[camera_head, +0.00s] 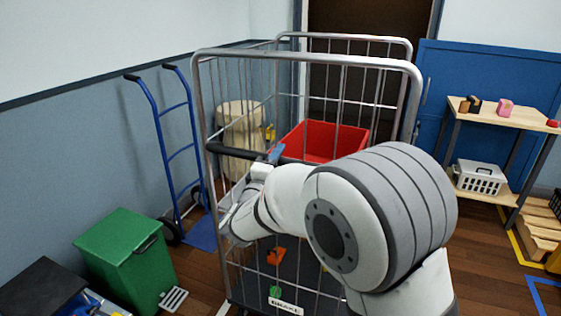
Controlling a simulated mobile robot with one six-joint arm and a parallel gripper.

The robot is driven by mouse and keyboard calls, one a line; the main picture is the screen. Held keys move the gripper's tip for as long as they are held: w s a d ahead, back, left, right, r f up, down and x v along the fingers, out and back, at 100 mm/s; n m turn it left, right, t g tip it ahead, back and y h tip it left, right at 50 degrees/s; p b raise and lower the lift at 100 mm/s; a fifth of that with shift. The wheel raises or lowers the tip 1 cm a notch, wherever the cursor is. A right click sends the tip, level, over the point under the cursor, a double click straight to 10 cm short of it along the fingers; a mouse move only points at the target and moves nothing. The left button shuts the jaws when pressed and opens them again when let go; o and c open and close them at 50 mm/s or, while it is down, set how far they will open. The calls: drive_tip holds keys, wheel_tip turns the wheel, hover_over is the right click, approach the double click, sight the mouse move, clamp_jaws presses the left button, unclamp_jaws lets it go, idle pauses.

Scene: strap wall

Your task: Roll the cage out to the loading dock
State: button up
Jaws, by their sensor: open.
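The cage (203,100) is a tall grey wire roll cage standing in front of me. A black handle bar (228,151) crosses its near side at the left. A red bin (335,143) and a beige, drum-like thing (240,138) show through or beyond its bars. Low down are an orange piece (275,257), a green piece (275,291) and a white label (285,307), apparently reading "BRAKE". My gripper (269,160) is open beside the right end of the handle bar. Contact with the bar is unclear. My arm hides the cage's lower right.
A blue hand truck (172,145) leans at the left wall. A green bin (122,255) stands at lower left. A dark doorway (365,22) lies behind the cage. A wooden shelf (510,114) holds small objects and a white basket (479,178). A pallet (540,232) is at right.

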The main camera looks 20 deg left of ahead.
drive_tip(key=shift+c, duration=0.2)
clamp_jaws()
